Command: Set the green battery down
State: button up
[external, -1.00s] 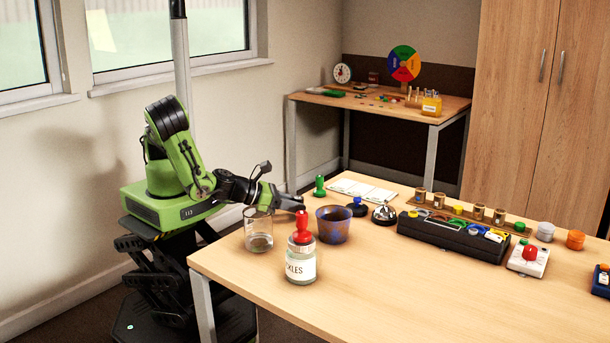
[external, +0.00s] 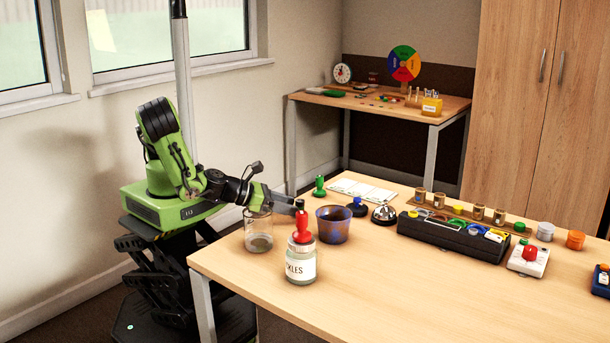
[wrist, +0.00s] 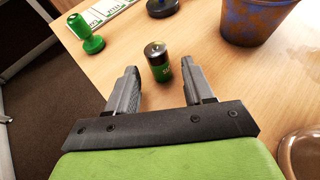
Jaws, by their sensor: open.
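The green battery (wrist: 157,62) stands upright on the table in the wrist view, with a dark, shiny top. It is between and slightly beyond the fingertips of my gripper (wrist: 159,76), with a gap on both sides. My gripper is open and holds nothing. I cannot make out the battery clearly there.
A glass beaker (external: 258,238), a pickles jar (external: 300,266) with a red-handled piece on its lid, and a blue-brown pot (external: 333,227) stand close by. The front middle of the table (external: 400,300) is clear.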

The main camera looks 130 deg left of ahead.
jog(key=p+v, duration=0.3)
jog(key=v, duration=0.1)
jog(key=p+v, duration=0.3)
jog(key=v, duration=0.2)
jog(key=shift+d+r+p, duration=0.1)
jog(key=shift+r+p, duration=0.2)
jog(key=shift+p, duration=0.1)
jog(key=s+d+r+n+g+h, duration=0.1)
jog(key=s+d+r+n+h, duration=0.1)
jog(key=s+r+n+h, duration=0.3)
jog(key=s+d+r+n+g+h, duration=0.2)
jog(key=s+r+n+h, duration=0.3)
jog(key=s+r+n, duration=0.7)
notch_tip(320, 180, up, 6)
jog(key=n, duration=0.9)
jog(key=shift+r, duration=0.2)
notch_tip(320, 180, up, 9)
jog(key=p, duration=0.8)
jog(key=shift+p, duration=0.35)
